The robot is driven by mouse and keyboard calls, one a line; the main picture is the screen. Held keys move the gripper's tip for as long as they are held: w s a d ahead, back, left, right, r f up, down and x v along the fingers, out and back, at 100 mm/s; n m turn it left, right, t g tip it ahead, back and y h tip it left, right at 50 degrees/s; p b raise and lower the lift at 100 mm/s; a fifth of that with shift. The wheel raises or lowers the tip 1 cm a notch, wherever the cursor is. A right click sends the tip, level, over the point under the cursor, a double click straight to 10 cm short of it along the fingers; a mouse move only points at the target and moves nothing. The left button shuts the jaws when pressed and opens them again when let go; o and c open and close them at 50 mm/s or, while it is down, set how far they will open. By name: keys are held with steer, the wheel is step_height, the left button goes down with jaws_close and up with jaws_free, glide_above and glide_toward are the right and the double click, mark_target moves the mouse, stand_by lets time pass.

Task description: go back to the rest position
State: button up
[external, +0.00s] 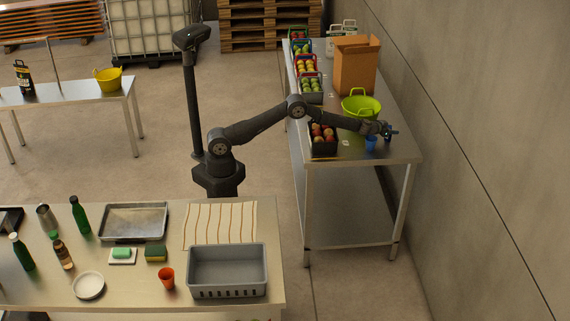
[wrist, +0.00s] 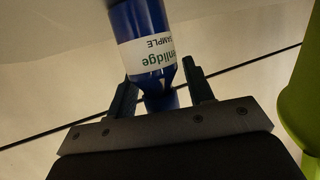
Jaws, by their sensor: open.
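My gripper (external: 389,131) is at the end of my outstretched arm, over the near end of the right-hand steel table (external: 390,149). In the wrist view my gripper (wrist: 160,80) has its two fingers apart.
A green tub (external: 361,106) stands close by; it shows at the right of the wrist view (wrist: 301,100). Produce crates (external: 323,146) line the table's left side. A cardboard box (external: 355,65) stands behind the tub. A wall (external: 480,150) runs along the right.

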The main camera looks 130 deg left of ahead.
steer(key=shift+s+d+r, duration=0.2)
steer(key=shift+d+r, duration=0.2)
steer(key=shift+d, duration=0.15)
steer(key=v, duration=1)
steer(key=x, duration=1.1)
steer(key=shift+a+f, duration=0.1)
steer(key=shift+f, duration=0.05)
steer(key=shift+a+r, duration=0.1)
steer(key=shift+r, duration=0.25)
step_height(320, 180, up, 10)
steer(key=w+d+f+t, duration=0.1)
steer(key=w+d+f, duration=0.15)
steer(key=d, duration=0.45)
steer(key=w+d+f+m, duration=0.1)
steer(key=w+d, duration=0.3)
steer(key=d, duration=0.4)
steer(key=w+d+f+t, duration=0.1)
steer(key=w+d+f, duration=0.1)
steer(key=w+d, duration=0.35)
steer(key=d+f+m+t+h, duration=0.1)
steer(key=d+m+h, duration=0.1)
steer(key=d, duration=2.1)
steer(key=shift+w+d+f+m+t, duration=0.2)
steer(key=shift+w+f+m+t, duration=0.1)
steer(key=shift+t, duration=0.1)
